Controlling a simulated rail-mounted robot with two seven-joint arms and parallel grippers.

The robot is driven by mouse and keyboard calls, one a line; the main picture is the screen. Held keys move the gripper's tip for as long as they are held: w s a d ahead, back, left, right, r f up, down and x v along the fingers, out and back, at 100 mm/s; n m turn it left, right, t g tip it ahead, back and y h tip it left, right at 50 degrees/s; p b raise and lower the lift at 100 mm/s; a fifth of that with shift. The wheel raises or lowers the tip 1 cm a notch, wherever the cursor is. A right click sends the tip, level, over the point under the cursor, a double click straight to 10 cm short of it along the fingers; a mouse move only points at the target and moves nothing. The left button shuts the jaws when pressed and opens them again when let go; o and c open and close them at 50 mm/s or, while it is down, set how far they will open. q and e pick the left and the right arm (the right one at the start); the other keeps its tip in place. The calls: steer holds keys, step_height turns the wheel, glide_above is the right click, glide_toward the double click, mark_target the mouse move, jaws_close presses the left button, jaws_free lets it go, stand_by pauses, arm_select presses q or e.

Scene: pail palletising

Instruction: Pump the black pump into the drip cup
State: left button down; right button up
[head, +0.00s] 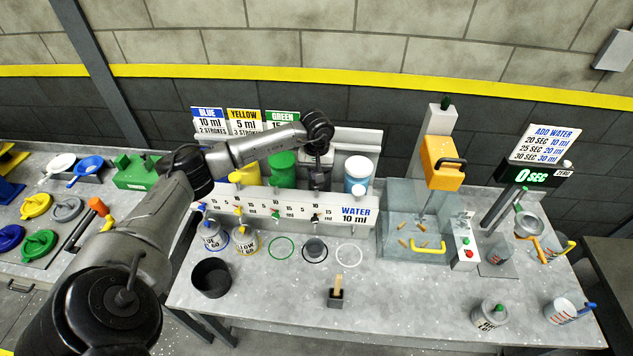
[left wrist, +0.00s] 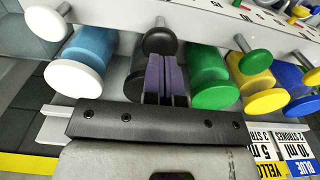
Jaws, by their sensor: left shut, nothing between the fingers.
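The black pump (head: 317,178) stands in the pump row behind the white panel, between the green and the white pumps. In the left wrist view, the black pump (left wrist: 136,84) is partly hidden by my fingers. My left gripper (head: 318,148) is above the black pump's top. In the left wrist view, its purple fingers (left wrist: 162,72) are shut together with nothing between them; whether they touch the pump I cannot tell. My right gripper is not in view.
Green (head: 282,170), yellow (head: 245,172) and white-topped (head: 358,172) pumps stand beside the black one. Blue and yellow labelled cups (head: 213,236) stand at the left. A dark pot (head: 211,278) and a small brush holder (head: 337,297) are nearer. The counter's front middle is mostly clear.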

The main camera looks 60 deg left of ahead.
mark_target(317, 185)
arm_select(q)
steer(key=shift+f, duration=0.15)
steer(key=shift+f+b, duration=1)
steer(key=shift+f, duration=0.15)
steer(key=shift+f+b, duration=1.3)
steer(key=shift+f, duration=0.4)
steer(key=shift+r, duration=0.25)
steer(key=shift+r+p, duration=0.2)
steer(key=shift+p, duration=0.1)
steer(key=shift+r+p, duration=1.05)
steer(key=shift+r, duration=1)
